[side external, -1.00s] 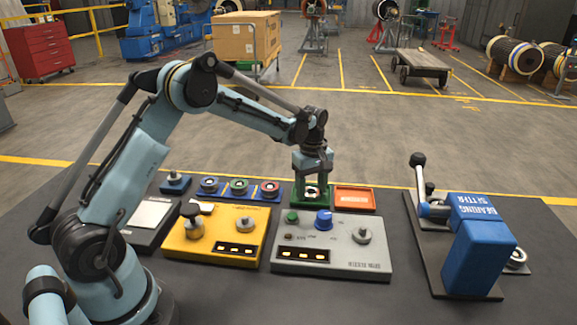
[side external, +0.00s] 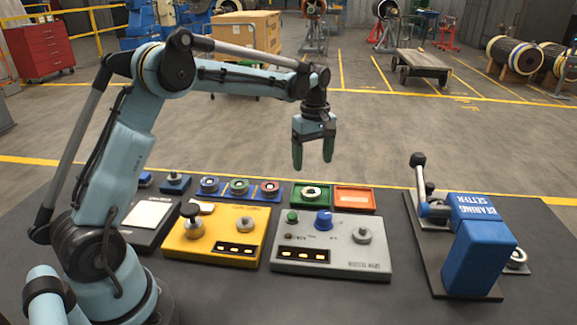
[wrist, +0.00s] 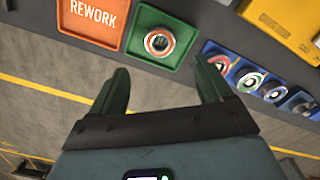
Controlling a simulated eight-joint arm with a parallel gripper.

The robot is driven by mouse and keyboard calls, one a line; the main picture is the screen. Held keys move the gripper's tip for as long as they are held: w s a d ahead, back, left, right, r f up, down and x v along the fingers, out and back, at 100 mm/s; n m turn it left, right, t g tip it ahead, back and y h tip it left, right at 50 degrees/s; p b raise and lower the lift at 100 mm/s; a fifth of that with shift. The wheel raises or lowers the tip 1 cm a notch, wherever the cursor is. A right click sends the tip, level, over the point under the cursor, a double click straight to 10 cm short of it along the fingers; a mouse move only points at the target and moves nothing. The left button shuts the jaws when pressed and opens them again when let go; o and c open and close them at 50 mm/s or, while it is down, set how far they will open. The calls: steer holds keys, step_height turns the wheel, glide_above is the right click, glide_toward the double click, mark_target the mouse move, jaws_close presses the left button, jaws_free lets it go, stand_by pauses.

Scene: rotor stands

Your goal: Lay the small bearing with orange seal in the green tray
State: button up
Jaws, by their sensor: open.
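The green tray (side external: 324,197) sits at the back of the table, beside the orange tray; in the wrist view it is at the top middle (wrist: 181,58). A small ring-shaped bearing (side external: 311,193) lies inside the green tray. In the wrist view the bearing (wrist: 159,42) shows a reddish-orange ring around its bore. My gripper (side external: 313,166) is in the air above and behind the green tray, apart from it. Its two green fingers (wrist: 160,88) are spread, with nothing between them.
The orange tray (side external: 354,198) is marked REWORK in the wrist view. Several bearings stand on a blue rack (side external: 240,190) to the left. A yellow tester (side external: 218,235), a grey tester (side external: 334,245) and a blue bearing setter (side external: 478,255) fill the front.

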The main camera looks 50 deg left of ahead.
steer(key=s+d+r+m+t, duration=0.4)
steer(key=s+d+r+m, duration=0.2)
steer(key=s+r+m, duration=0.3)
steer(key=s+d+f+m+t, duration=0.3)
steer(key=s+d+f+m, duration=0.1)
steer(key=s, duration=0.7)
steer(key=f+m, duration=0.1)
steer(key=m, duration=0.1)
steer(key=shift+m, duration=0.4)
